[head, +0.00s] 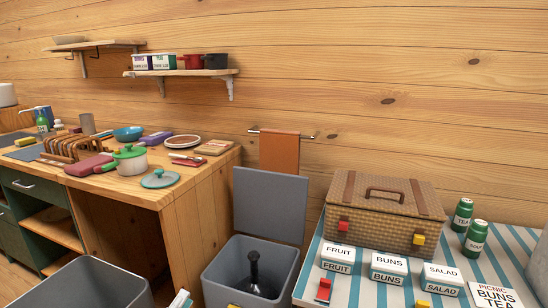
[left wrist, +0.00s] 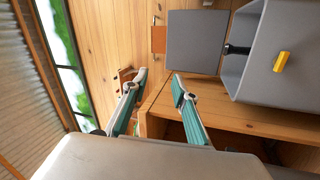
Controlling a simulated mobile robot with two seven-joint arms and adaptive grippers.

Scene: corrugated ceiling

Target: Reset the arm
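My left gripper (left wrist: 159,82) is open in the left wrist view. Its two teal and grey fingers stand apart with only the wooden wall and counter behind the gap, so it is empty. In the head view only a small white and teal piece, which seems to be the left gripper (head: 181,299), shows at the bottom edge. Most of the left arm is out of frame. My right gripper is in neither view.
A wooden counter (head: 178,196) with kitchenware stands left. A grey bin (head: 222,268), lid raised, holds a black-handled thing (head: 255,272). A striped table (head: 312,270) bears a wicker basket (head: 380,215) and boxes. Another grey open container (head: 85,284) is at lower left.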

